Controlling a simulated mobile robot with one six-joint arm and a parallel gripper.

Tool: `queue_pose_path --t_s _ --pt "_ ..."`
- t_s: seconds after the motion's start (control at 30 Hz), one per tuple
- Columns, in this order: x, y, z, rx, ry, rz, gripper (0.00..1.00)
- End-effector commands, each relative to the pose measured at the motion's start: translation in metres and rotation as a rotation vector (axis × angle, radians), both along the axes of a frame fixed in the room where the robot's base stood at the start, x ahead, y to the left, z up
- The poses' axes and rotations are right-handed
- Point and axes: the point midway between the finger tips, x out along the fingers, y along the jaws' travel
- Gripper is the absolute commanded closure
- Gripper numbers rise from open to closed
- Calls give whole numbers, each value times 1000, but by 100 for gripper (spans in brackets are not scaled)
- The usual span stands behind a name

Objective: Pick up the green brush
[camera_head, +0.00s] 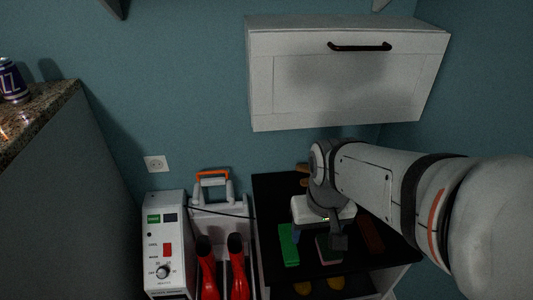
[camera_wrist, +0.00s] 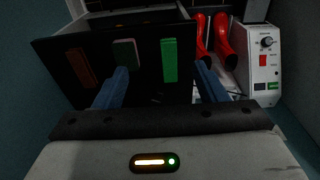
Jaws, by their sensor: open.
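The green brush (camera_head: 289,246) is a bright green bar lying on the left part of a black shelf top (camera_head: 272,205). In the wrist view the green brush (camera_wrist: 169,60) shows ahead of my gripper, between the lines of its two blue fingers. My gripper (camera_wrist: 162,70) is open with nothing between the fingers. In the head view my gripper (camera_head: 317,238) is over the shelf top, close to the brush. I cannot tell the height of the fingers above the shelf top.
A dark green and pink block (camera_wrist: 126,53) and a brown block (camera_wrist: 82,67) lie beside the brush. Red boots (camera_head: 238,268) and a white control box (camera_head: 167,245) stand left of the shelf in the head view. A white wall cabinet (camera_head: 345,95) hangs above.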

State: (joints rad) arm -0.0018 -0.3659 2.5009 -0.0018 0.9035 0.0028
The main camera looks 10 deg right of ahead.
Motion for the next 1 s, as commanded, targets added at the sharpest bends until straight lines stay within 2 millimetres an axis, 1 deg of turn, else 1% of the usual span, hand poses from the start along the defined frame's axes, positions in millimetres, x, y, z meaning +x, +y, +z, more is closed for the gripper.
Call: queue_pose_path --t_s 0.07,0.13,0.27,0.4,0.47,0.6,0.7,0.8,1.0 --pt "-1 0 -1 0 -1 0 35" --pt "7 1 -5 0 6 1 35" --pt "35 2 -25 1 29 0 35" --pt "70 5 -59 2 54 1 35" --pt "83 6 -76 2 62 2 35" --pt "109 10 -115 2 79 3 35" --pt "121 12 -140 1 89 3 35" --pt "128 14 -159 1 94 3 35" --pt "133 15 -179 1 98 4 35"
